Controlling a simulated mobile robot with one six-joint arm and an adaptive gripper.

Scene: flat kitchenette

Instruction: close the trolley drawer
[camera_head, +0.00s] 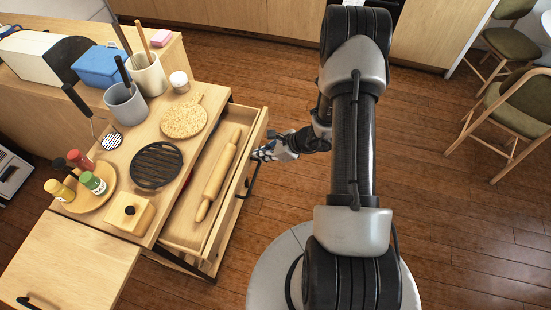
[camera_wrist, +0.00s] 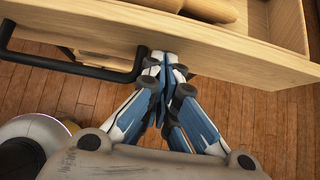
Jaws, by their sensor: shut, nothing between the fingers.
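The trolley drawer (camera_head: 256,130) is pulled out from the wooden trolley (camera_head: 160,217), with a rolling pin (camera_head: 219,175) lying inside. A black bar handle (camera_head: 252,178) is on the drawer front. My gripper (camera_head: 258,154) is at the outer side of the drawer front, beside the handle. In the wrist view my gripper (camera_wrist: 164,62) has its fingers together, with the tips close to the lower edge of the drawer front (camera_wrist: 200,45). The handle (camera_wrist: 60,65) is just left of the fingertips there. I cannot tell whether the fingertips touch the front or the handle.
Utensil pots (camera_head: 125,107) stand at the back. Chairs (camera_head: 515,110) are at the right. Open floor (camera_head: 275,90) lies beside the drawer.

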